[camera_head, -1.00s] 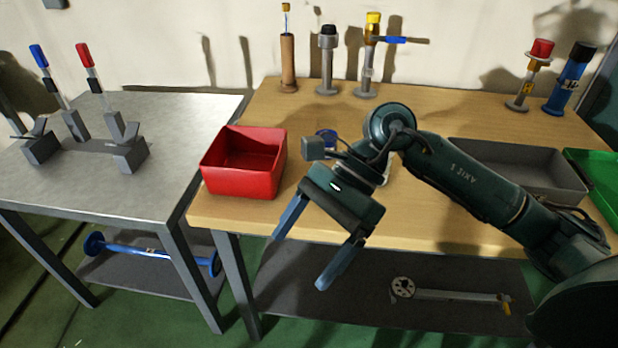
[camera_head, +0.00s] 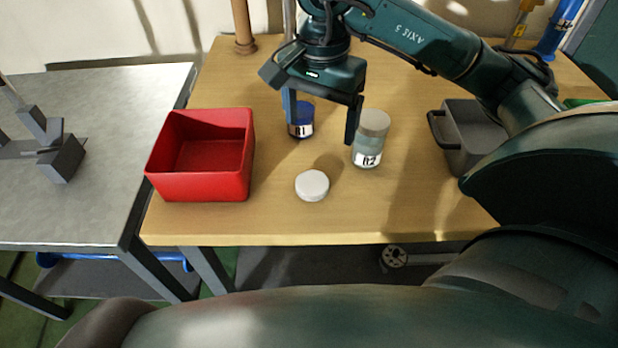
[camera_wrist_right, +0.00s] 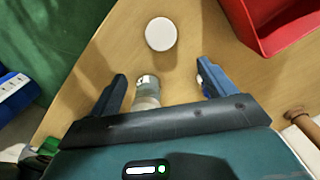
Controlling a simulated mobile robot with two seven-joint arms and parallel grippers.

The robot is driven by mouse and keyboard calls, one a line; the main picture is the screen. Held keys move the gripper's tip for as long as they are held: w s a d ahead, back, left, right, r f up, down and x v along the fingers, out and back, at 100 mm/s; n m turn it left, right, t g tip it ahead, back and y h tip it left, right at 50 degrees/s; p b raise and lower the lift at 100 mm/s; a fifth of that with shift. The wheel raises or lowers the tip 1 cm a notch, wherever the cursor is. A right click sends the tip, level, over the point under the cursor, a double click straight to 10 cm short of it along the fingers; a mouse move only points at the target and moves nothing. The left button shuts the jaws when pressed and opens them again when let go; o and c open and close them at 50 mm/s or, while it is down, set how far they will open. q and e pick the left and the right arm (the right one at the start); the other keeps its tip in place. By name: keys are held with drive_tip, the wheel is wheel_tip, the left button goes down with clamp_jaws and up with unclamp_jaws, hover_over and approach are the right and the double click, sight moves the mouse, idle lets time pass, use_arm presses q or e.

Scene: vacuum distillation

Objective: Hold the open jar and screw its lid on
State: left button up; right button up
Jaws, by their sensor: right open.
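The clear jar labelled R2 (camera_head: 368,158) stands upright on the wooden table, its top pale and greyish. The white lid (camera_head: 312,185) lies flat on the table, in front of the jar and to its left, apart from it. My right gripper (camera_head: 321,131) is open and empty, fingers pointing down, just left of the jar; one finger overlaps the jar's edge in the head view, and I cannot tell if they touch. In the right wrist view the jar (camera_wrist_right: 147,90) shows between the open fingers and the lid (camera_wrist_right: 161,34) beyond them. My left gripper is not in view.
A small blue jar (camera_head: 305,118) stands by my right gripper's left finger. A red bin (camera_head: 200,188) is at the table's left and a grey tray (camera_head: 468,140) at the right. The wooden table (camera_head: 270,222) is clear around the lid; a metal table (camera_head: 85,200) stands left.

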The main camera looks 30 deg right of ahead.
drive_tip(key=b, duration=0.1)
hover_over(314, 179)
drive_tip(key=f, duration=0.8)
drive_tip(key=shift+s+d, duration=0.15)
drive_tip(key=shift+d, duration=0.1)
drive_tip(key=f, duration=0.5)
drive_tip(key=shift+a+f, duration=0.15)
drive_tip(key=shift+a, duration=0.1)
drive_tip(key=shift+c, duration=0.3)
drive_tip(key=c, duration=1)
